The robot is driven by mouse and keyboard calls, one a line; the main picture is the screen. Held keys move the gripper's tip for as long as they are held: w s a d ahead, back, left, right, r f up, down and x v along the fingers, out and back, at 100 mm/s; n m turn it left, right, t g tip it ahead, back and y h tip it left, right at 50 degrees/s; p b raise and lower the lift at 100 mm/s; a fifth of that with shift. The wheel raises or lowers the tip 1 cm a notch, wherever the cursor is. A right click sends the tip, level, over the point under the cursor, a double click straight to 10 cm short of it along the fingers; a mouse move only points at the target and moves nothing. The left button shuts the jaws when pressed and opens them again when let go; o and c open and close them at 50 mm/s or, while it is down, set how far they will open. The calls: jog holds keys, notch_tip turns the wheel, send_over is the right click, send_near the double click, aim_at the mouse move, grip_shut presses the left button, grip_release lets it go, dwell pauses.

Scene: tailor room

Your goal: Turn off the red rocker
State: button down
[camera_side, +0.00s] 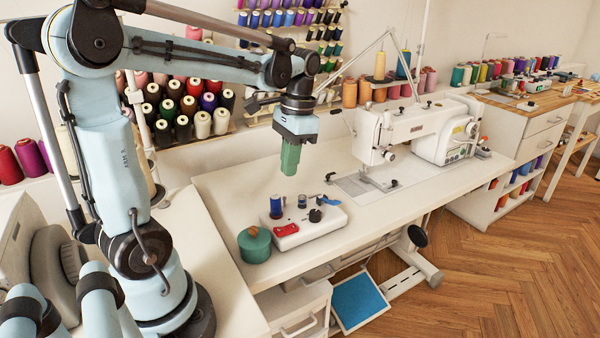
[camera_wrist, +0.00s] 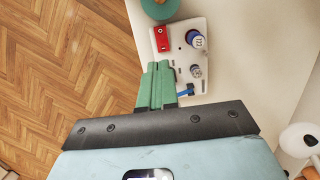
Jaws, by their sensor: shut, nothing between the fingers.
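The red rocker (camera_side: 286,230) is on the front left of a small white box (camera_side: 318,229) on the sewing table. In the wrist view the red rocker (camera_wrist: 161,39) is at the upper middle, at the edge of the white box (camera_wrist: 203,83). Which way the rocker is tipped is too small to tell. My gripper (camera_side: 289,172) has green fingers, points down, and is shut and empty above the box, apart from it. In the wrist view my gripper (camera_wrist: 158,66) shows its fingers together, below the rocker in the picture.
A white sewing machine (camera_side: 415,132) stands behind right. Table space behind the box is clear.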

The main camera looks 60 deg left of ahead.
aim_at(282, 231)
jog(key=f, duration=0.4)
jog(key=s+f, duration=0.1)
jog(key=f, duration=0.4)
jog(key=s+f, duration=0.1)
jog(key=f, duration=0.4)
jog(key=shift+s, duration=0.1)
dwell(0.4)
jog(key=shift+s+f+t, duration=0.1)
jog(key=shift+f+t, duration=0.05)
jog(key=shift+t, duration=0.25)
